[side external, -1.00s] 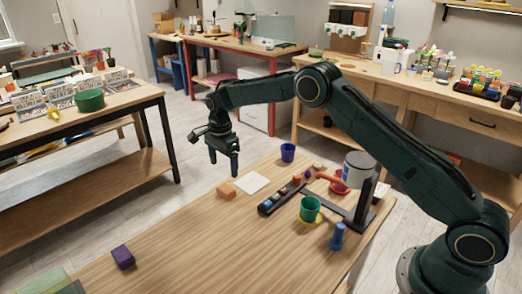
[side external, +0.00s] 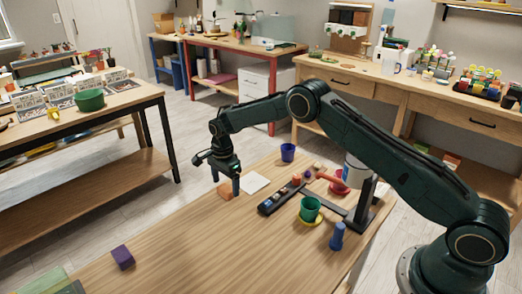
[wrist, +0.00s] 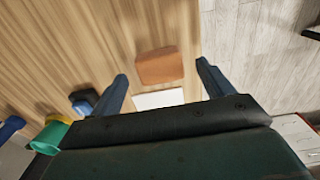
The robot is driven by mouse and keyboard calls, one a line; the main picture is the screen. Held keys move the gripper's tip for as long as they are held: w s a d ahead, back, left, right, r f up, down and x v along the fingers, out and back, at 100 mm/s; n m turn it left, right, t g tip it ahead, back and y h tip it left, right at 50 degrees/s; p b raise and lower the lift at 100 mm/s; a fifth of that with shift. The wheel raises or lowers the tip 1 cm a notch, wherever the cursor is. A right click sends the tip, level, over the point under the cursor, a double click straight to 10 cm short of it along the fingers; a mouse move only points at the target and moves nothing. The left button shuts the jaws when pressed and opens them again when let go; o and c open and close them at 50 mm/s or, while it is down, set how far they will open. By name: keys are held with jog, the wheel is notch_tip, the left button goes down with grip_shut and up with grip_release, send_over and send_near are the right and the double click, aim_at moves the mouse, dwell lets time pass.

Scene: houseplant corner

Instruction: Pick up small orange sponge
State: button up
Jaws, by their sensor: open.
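The small orange sponge (side external: 226,192) lies on the wooden table near its far edge, partly hidden behind my fingers in the side view. My gripper (side external: 226,187) is open and points down, close over the sponge. In the wrist view the sponge (wrist: 160,66) shows between and slightly beyond the two spread blue-grey fingertips of my gripper (wrist: 160,70). Nothing is between the fingers' grip. I cannot tell the exact height of the fingertips above the table.
A white square (side external: 254,182) lies right beside the sponge. A black tray (side external: 281,198), a green cup (side external: 310,209), a blue cup (side external: 288,152) and a dark stand (side external: 361,212) are to the right. A purple block (side external: 123,257) sits front left. The table's middle is clear.

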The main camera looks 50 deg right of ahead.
aim_at(226, 188)
jog(key=shift+f, duration=0.7)
jog(key=c, duration=1.1)
jog(key=shift+o, duration=0.2)
jog(key=shift+r, duration=0.1)
notch_tip(226, 188, up, 20)
